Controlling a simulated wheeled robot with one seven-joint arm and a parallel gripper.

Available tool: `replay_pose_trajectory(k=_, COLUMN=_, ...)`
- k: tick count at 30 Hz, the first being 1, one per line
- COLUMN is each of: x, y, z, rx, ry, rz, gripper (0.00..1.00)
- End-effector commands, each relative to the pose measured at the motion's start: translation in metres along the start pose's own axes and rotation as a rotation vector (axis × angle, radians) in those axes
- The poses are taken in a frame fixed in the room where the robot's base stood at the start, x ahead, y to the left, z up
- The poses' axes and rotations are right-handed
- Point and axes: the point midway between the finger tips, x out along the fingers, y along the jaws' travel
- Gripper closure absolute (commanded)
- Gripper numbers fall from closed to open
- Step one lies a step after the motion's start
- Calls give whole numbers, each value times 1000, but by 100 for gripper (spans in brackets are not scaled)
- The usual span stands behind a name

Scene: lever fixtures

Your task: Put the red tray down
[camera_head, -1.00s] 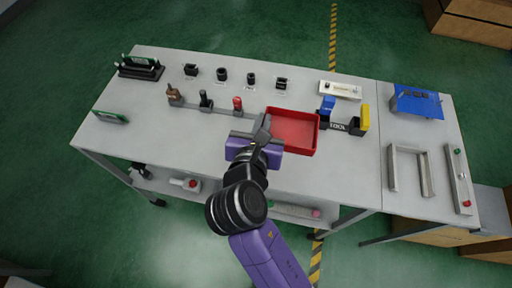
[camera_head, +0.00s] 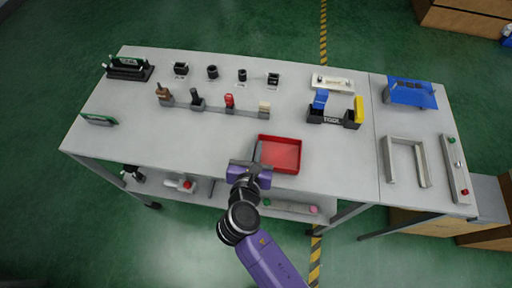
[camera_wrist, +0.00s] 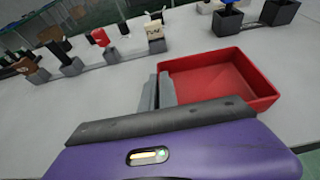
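The red tray (camera_head: 281,154) is level, at or just above the front part of the grey workbench; I cannot tell whether its bottom touches. In the wrist view the tray (camera_wrist: 220,76) fills the right side, open side up and empty as far as I see. My gripper (camera_head: 257,154) is at the tray's left wall. In the wrist view its two grey fingers (camera_wrist: 158,92) are close together at that wall, shut on it. The tray's near left corner is partly hidden by the fingers and purple gripper body.
A row of lever fixtures (camera_head: 195,100) stands behind the tray. A black tool holder (camera_head: 331,117) with blue and yellow parts is at its back right. A U-shaped grey frame (camera_head: 390,165) lies farther right. The bench top left of the tray is clear.

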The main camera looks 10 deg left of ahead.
Motion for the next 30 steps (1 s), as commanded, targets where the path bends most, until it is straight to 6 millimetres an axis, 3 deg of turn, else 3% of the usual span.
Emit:
replay_pose_trajectory(k=10, x=1, y=0, z=-2, rx=-1, ry=0, rz=0, gripper=100)
replay_pose_trajectory(k=14, x=1, y=0, z=-2, rx=0, ry=0, rz=0, gripper=75)
replay_pose_trajectory(k=25, x=-1, y=0, z=2, rx=1, ry=-1, rz=1, gripper=75)
replay_pose_trajectory(k=30, x=-21, y=0, z=0, rx=-1, ry=-1, rz=2, gripper=75)
